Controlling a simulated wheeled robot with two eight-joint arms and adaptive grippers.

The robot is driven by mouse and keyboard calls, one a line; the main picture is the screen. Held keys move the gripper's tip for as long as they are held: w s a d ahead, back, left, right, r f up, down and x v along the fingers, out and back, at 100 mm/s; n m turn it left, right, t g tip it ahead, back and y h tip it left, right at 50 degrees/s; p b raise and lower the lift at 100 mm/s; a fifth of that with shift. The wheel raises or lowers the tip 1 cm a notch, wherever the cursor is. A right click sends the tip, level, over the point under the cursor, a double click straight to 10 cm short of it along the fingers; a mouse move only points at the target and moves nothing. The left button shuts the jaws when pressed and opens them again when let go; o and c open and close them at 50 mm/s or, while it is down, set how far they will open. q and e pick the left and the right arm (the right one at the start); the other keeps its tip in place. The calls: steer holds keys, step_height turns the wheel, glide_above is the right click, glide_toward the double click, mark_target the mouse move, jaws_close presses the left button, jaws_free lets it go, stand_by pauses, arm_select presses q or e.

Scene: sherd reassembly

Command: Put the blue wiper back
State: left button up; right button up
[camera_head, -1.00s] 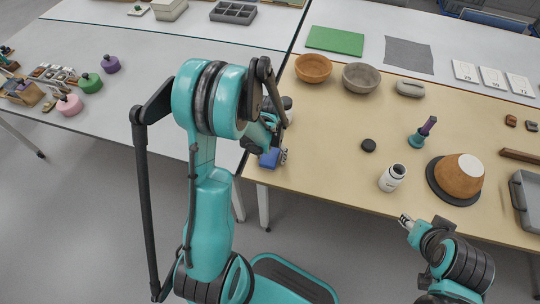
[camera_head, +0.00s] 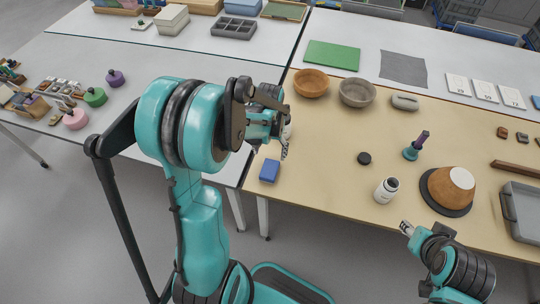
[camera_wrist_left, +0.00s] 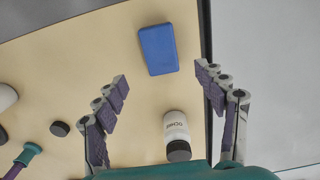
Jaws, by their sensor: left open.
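The blue wiper (camera_head: 269,171) is a small blue block lying flat on the tan table top, near its front left corner. It also shows whole in the left wrist view (camera_wrist_left: 158,49), beyond the fingertips and apart from them. My left gripper (camera_head: 284,148) is open and empty, above the table just behind and to the right of the wiper. Its two spread fingers show in the left wrist view (camera_wrist_left: 162,80). My right gripper (camera_head: 406,227) is off the table's front edge; its jaws are too small to read.
Another white jar (camera_head: 386,190), a black disc (camera_head: 364,158), a purple-handled tool (camera_head: 416,146) and bowls (camera_head: 357,92) stand to the right. A green mat (camera_head: 332,55) lies behind.

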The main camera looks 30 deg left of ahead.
arm_select(q)
steer(key=s+d+r+m+t, duration=0.2)
steer(key=s+d+r+t, duration=0.5)
steer(key=s+d+r, duration=0.3)
step_height(320, 180, up, 4)
steer(key=shift+s+d+f+m, duration=0.15)
steer(key=shift+s+d+m, duration=0.15)
steer(key=shift+s, duration=0.25)
